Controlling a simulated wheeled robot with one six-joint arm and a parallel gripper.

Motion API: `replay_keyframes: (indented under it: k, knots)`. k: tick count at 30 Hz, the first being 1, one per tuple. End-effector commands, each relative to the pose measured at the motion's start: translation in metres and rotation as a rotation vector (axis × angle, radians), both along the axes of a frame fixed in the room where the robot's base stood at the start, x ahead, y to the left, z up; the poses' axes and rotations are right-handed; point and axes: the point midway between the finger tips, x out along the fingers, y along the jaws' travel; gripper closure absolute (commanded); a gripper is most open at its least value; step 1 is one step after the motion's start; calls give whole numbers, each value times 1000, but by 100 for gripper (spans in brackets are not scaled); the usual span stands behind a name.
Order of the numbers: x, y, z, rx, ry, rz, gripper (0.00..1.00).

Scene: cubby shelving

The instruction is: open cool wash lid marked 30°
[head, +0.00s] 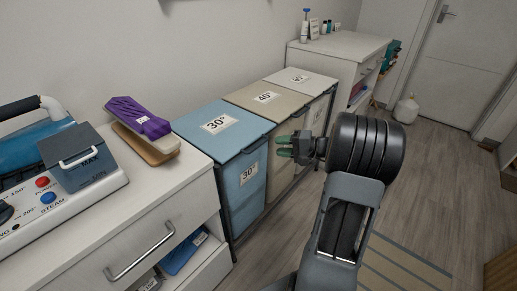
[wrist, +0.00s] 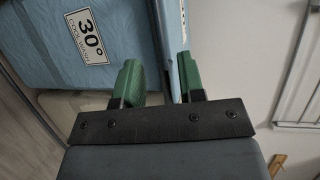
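The blue cool wash lid (head: 235,141), with a 30° label on top, lies shut on the blue bin (head: 243,205), which has a 30° label on its front. My gripper (head: 283,146), with green fingers, is just right of the lid's front edge in the head view. In the wrist view my gripper (wrist: 158,75) is open, with a gap between its fingers. The bin's blue front (wrist: 115,25) and its "30° COOL WASH" label are on the left there. The lid's edge (wrist: 172,45) shows ahead of and between the fingers; I cannot tell whether they touch it.
Beige 40° (head: 272,103) and white 60° (head: 300,82) lids adjoin the blue one behind. Another cabinet (head: 340,45) is at the back. Wooden floor (head: 430,165) is open at right.

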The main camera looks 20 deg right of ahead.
Motion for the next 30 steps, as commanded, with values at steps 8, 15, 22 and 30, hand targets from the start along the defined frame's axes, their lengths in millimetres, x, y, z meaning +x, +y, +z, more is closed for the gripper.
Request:
replay_keyframes:
  k: [8, 15, 22, 30]
  knots:
    - [33, 38, -12, -1, 0, 4, 64]
    - [50, 55, -16, -1, 2, 2, 64]
    - [55, 60, -16, 0, 1, 0, 64]
    - [55, 60, -16, 0, 1, 0, 68]
